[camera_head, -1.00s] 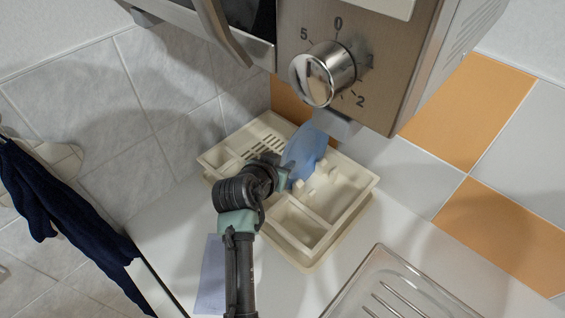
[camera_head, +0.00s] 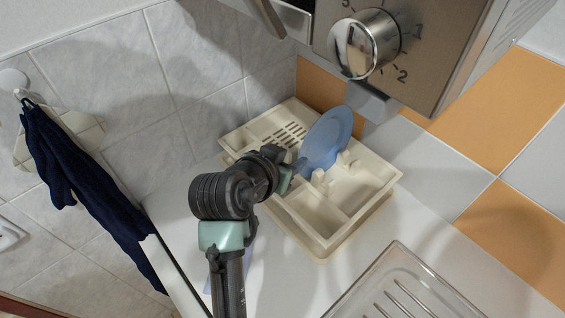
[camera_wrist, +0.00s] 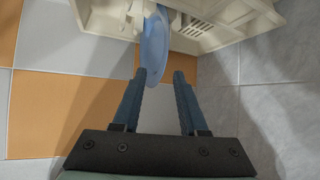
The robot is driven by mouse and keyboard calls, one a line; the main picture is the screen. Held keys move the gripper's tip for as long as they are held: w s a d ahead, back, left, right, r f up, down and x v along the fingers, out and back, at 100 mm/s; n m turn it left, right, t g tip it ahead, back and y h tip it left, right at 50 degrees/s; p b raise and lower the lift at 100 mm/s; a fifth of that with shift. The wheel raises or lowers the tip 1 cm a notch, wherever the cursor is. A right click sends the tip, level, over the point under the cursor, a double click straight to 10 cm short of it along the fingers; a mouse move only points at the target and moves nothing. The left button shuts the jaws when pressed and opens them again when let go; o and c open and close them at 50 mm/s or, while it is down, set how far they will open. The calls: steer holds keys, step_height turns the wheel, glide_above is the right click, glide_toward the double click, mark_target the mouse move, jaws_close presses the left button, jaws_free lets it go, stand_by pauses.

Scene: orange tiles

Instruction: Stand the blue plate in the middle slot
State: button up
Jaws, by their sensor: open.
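The blue plate (camera_head: 330,137) stands on edge, leaning slightly, in the cream dish rack (camera_head: 375,197). It rises from the slotted part near the rack's middle; which slot holds its lower edge is hard to tell. My gripper (camera_head: 298,170) is at the plate's near edge, just left of it in the head view. In the wrist view my gripper (camera_wrist: 158,76) has its two fingers apart, with the rim of the plate (camera_wrist: 155,45) at the gap, closer to the left finger. Contact there is unclear. My wrist hides part of the rack.
An oven with a round knob (camera_head: 364,43) overhangs close above the rack and plate. A metal draining board (camera_head: 400,285) lies in front on the white counter (camera_head: 310,285). A dark blue towel (camera_head: 75,180) hangs at left. Tiled walls stand behind.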

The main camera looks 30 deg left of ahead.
steer(key=shift+v, duration=1.85)
